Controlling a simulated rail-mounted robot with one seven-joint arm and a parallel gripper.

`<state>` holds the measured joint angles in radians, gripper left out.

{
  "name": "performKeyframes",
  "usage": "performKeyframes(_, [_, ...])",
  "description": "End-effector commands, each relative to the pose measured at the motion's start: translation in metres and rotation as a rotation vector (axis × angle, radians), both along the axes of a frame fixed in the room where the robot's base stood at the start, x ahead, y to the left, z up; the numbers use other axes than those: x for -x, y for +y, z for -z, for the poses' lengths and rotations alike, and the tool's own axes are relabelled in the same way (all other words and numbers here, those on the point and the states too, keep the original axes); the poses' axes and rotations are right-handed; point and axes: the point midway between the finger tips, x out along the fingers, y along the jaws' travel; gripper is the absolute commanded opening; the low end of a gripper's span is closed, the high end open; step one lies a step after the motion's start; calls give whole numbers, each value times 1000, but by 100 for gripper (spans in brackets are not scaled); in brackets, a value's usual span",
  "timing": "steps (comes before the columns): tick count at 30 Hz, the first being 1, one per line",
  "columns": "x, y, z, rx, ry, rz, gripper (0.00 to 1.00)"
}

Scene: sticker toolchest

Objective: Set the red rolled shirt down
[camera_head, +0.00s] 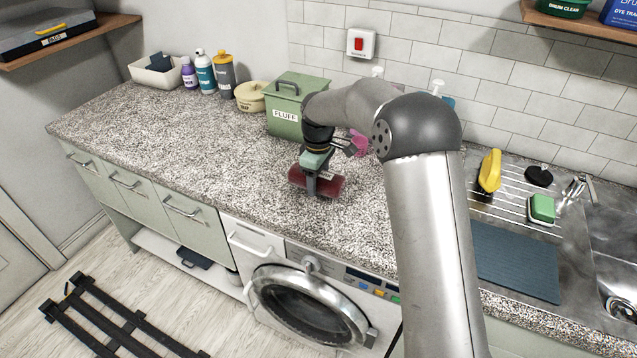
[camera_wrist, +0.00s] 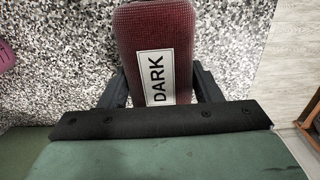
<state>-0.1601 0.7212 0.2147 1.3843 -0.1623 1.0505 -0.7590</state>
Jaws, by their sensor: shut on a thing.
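The red rolled shirt (camera_head: 330,187) is dark red and lies at or just above the speckled countertop (camera_head: 220,160), in front of the green bin. In the wrist view the red rolled shirt (camera_wrist: 186,32) shows a white label reading DARK. My gripper (camera_head: 313,188) points down and is shut on it, with one black finger on each side in the wrist view (camera_wrist: 160,88). I cannot tell whether the roll touches the counter, as its underside is hidden.
A green FLUFF bin (camera_head: 285,122) stands behind the gripper, with a round beige tub (camera_head: 250,97) and several bottles to its left. A pink item (camera_head: 359,143) is partly hidden by my arm. The counter to the left is clear. The counter's front edge is above the washer (camera_head: 310,302).

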Motion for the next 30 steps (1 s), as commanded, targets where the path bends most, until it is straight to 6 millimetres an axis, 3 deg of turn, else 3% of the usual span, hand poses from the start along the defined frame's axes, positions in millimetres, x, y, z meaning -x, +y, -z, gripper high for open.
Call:
performKeyframes(4, [1,-1,21,2,4,1,32])
performKeyframes(15, [1,-1,27,1,1,1,32])
performKeyframes(16, [1,-1,28,1,3,1,61])
performKeyframes(18, [1,-1,27,1,3,1,80])
performKeyframes(30, [1,-1,18,0,0,1,80])
